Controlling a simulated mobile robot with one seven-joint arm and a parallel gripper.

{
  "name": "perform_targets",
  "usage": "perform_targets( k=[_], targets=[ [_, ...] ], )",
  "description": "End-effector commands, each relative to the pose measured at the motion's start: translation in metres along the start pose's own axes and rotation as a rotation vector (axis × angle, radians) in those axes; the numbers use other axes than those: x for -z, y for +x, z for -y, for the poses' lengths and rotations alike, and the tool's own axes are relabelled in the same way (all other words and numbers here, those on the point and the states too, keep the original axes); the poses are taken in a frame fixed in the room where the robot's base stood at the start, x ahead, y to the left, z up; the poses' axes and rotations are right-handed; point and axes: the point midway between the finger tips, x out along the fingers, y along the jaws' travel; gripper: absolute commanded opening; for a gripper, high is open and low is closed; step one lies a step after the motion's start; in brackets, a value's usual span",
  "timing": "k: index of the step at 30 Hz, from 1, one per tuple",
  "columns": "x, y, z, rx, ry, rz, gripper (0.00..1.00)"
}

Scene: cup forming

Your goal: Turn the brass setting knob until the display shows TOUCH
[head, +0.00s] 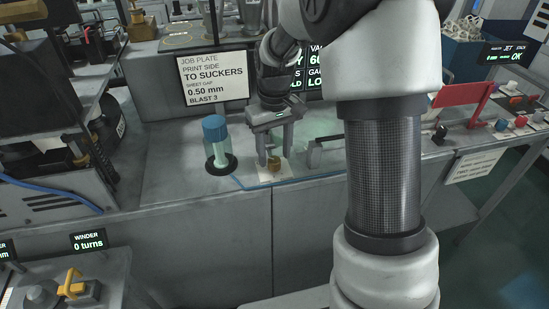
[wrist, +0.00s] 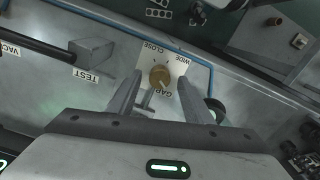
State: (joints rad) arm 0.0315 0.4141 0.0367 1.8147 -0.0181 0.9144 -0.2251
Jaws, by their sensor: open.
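The brass setting knob (wrist: 160,76) sits on a white plate (wrist: 176,58) marked GAP, CLOSE and WIDE in the wrist view. In the head view the knob (head: 273,164) shows small beneath my gripper (head: 275,157). My gripper (wrist: 159,82) is open, with one finger on each side of the knob. I cannot tell whether the fingers touch it. The display (head: 315,72) behind my arm is partly covered. Only pieces such as "VA", "60", "GA" and "LO" show, so its full reading is hidden.
A job plate sign (head: 213,78) reads sheet gap 0.50 mm. A grey block with a bar (wrist: 92,52) lies near the TEST label.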

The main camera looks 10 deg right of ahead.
Motion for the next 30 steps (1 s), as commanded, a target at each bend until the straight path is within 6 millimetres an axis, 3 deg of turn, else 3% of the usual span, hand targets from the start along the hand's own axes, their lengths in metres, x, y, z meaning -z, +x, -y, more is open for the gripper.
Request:
perform_targets(
  k=[6,15,22,30],
  targets=[
    [0.0,0.019,0.0,0.0,0.0,-0.001,0.46],
    [0.0,0.02,0.0,0.0,0.0,-0.001,0.46],
    [0.0,0.02,0.0,0.0,0.0,-0.002,0.08],
    [0.001,0.019,0.0,0.0,0.024,-0.002,0.05]
  ],
)
